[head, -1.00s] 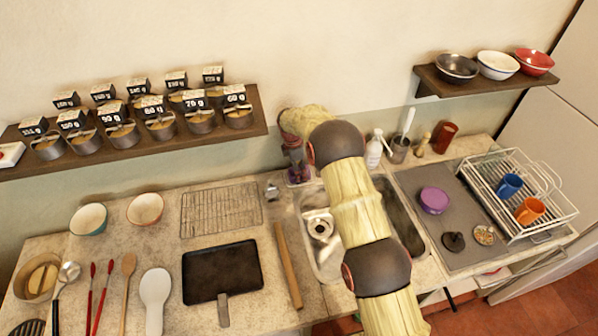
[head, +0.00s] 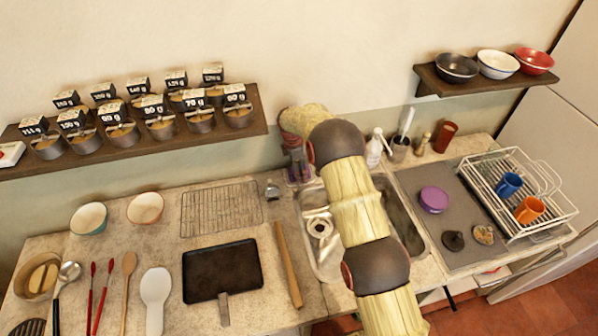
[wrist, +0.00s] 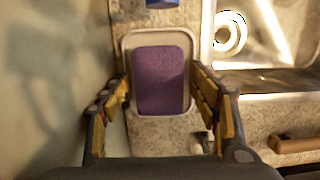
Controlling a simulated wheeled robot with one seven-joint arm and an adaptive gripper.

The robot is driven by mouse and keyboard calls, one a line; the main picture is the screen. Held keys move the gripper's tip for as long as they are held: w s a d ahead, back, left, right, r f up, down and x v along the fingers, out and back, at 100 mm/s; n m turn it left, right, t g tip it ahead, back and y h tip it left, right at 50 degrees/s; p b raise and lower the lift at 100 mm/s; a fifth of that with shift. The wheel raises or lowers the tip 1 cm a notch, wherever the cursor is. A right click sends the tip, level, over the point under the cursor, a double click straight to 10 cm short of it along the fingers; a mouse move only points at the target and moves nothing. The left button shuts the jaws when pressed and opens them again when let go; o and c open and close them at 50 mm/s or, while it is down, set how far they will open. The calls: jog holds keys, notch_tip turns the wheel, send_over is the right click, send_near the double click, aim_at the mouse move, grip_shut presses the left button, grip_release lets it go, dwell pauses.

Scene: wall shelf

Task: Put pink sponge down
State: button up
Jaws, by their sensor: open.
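The pink sponge looks purple here. In the wrist view the sponge (wrist: 161,80) lies flat in a small pale tray (wrist: 191,37) on the counter beside the sink. My gripper (wrist: 168,105) is open, with one finger on each side of the sponge's near end and gaps between fingers and sponge. In the head view my gripper (head: 297,165) points down at the back edge of the counter, left of the sink. Only a small purple bit of the sponge (head: 300,179) shows there, under my gripper.
The sink (head: 322,250) lies just right of the tray, partly hidden by my arm. A soap bottle (head: 374,150) stands behind the sink. A metal rack (head: 220,208) lies to the left. The wall (wrist: 50,80) is close on the wrist view's left.

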jog(key=r, duration=0.8)
jog(key=shift+s+a+r, duration=0.1)
jog(key=shift+s+a, duration=0.05)
jog(key=shift+a, duration=0.2)
jog(key=shift+r, duration=0.1)
